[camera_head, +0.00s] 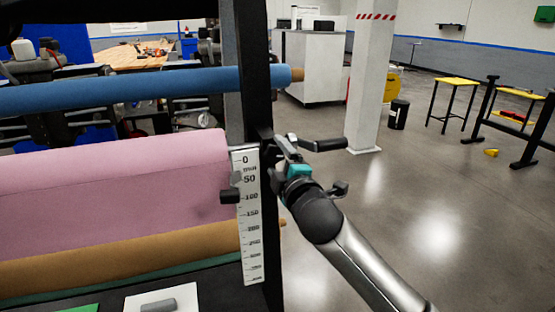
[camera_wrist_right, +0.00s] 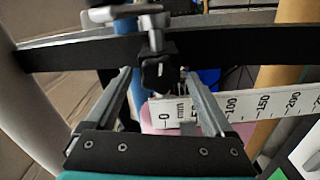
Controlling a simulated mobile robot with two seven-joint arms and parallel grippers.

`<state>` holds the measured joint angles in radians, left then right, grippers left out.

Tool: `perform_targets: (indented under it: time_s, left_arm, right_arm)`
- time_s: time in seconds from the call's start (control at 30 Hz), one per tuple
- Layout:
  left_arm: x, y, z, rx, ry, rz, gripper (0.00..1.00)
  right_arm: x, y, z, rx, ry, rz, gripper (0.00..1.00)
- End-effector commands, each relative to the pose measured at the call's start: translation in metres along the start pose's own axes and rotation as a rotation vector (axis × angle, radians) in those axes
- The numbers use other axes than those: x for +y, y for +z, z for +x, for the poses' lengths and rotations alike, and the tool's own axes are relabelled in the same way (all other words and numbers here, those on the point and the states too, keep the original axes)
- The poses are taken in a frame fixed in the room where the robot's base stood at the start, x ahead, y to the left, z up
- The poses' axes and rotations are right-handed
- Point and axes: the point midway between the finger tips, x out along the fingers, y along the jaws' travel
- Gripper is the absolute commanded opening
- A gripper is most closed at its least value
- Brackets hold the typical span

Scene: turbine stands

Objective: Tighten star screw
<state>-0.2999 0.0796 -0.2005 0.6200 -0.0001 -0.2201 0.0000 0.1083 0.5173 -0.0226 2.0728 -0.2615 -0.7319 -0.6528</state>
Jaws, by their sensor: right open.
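My right gripper (camera_head: 280,145) reaches up from the lower right to the black upright post, just right of the top of the white ruler. In the right wrist view its two metal fingers (camera_wrist_right: 157,80) are spread apart. A small black knob or block (camera_wrist_right: 159,72) lies between the fingertips, near a metal shaft; I cannot tell whether a finger touches it, and its star shape is not clear. A crank-like dark handle (camera_head: 322,144) sticks out to the right by the gripper. Another small black knob (camera_head: 230,196) sits at the ruler's left edge. My left gripper is not in view.
The white ruler (camera_head: 247,220) runs down the black post (camera_head: 255,75). A blue roll (camera_head: 150,88), a pink roll (camera_head: 110,170) and a tan roll (camera_head: 120,255) lie left of it. A white pillar (camera_head: 372,80) stands behind.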

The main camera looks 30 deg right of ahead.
Motion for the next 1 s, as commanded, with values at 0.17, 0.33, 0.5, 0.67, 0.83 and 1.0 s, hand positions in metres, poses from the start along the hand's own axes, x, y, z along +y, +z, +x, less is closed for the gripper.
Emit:
perform_targets:
  time_s: [0.17,0.33,0.5,0.67,0.83,1.0]
  left_arm:
    - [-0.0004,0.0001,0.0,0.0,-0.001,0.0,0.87]
    - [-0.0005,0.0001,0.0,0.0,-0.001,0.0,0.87]
    - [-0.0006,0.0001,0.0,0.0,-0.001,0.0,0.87]
    - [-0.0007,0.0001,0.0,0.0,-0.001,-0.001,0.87]
    - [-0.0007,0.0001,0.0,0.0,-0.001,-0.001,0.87]
    - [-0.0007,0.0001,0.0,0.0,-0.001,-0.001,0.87]
  right_arm:
    - [0.0001,-0.0001,0.0003,0.001,0.0,-0.001,0.87]
    - [0.0002,0.0,0.0002,0.0,0.0,-0.001,0.75]
    - [0.0002,0.0,0.0001,0.0,0.001,-0.001,0.56]
    - [0.0001,0.0,0.0001,0.0,0.0,0.0,0.38]
    - [0.0,0.0,0.0,0.0,0.0,0.0,0.18]
    - [-0.0001,0.0,0.0,0.0,0.0,0.0,0.01]
